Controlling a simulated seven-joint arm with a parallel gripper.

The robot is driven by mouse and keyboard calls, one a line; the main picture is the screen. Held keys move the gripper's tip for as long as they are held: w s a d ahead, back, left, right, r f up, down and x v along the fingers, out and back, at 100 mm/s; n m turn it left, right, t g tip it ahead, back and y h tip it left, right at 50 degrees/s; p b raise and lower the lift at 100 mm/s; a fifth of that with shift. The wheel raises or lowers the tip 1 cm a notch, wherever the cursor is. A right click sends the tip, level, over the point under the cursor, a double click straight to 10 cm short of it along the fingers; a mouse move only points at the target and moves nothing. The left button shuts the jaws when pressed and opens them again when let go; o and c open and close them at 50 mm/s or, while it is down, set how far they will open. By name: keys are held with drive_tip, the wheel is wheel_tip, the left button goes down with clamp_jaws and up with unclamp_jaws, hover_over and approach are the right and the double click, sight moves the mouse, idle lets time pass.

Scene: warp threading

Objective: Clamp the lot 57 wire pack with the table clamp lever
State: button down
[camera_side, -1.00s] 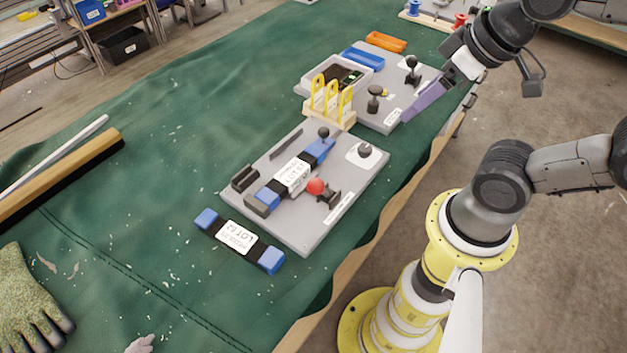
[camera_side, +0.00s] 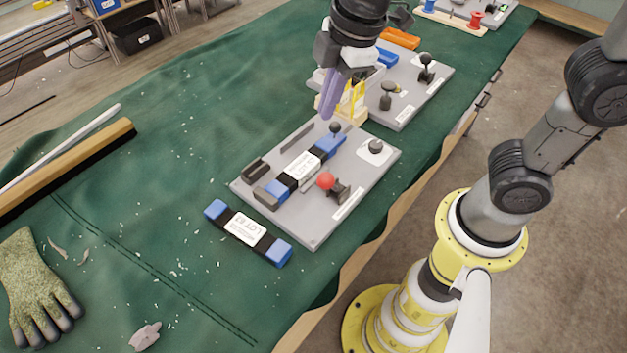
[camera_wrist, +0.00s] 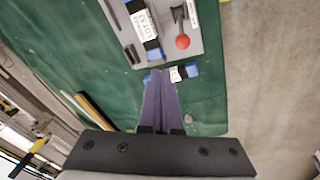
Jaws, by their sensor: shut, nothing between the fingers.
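A wire pack with blue ends, a dark middle and a white lot label (camera_side: 303,166) lies on the grey clamp plate (camera_side: 312,237); its number is too small to read surely. The clamp lever has a red ball knob (camera_side: 326,181) on a dark bracket (camera_side: 341,191) beside the pack. The knob also shows in the wrist view (camera_wrist: 182,42). A second labelled pack (camera_side: 246,232) lies on the green cloth in front of the plate. My gripper (camera_side: 328,112) is shut and empty, with purple fingers, above the plate's far end, apart from the lever and packs.
A yellow-pronged stand (camera_side: 352,100) is close by the fingers. A second grey plate (camera_side: 405,113) with black knobs stands behind it. A wooden bar (camera_side: 75,165) and a glove (camera_side: 35,290) lie at left. The cloth between is mostly clear.

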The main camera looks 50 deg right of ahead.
sight(332, 186)
drive_tip(key=a+f+n+g, duration=0.1)
drive_tip(key=a+f+n, duration=0.2)
drive_tip(key=a+f, duration=0.3)
drive_tip(key=shift+s+a+g+h, duration=0.35)
drive_tip(key=shift+a+g+h, duration=0.05)
drive_tip(key=shift+a, duration=0.75)
drive_tip(key=shift+f, duration=0.1)
drive_tip(key=d+f, duration=0.3)
drive_tip(key=f, duration=0.5)
drive_tip(key=shift+d+f, duration=0.3)
drive_tip(key=shift+d, duration=0.1)
drive_tip(key=shift+d, duration=0.1)
drive_tip(key=shift+d+r+y, duration=0.15)
drive_tip(key=shift+r+y, duration=0.05)
drive_tip(key=shift+y, duration=0.1)
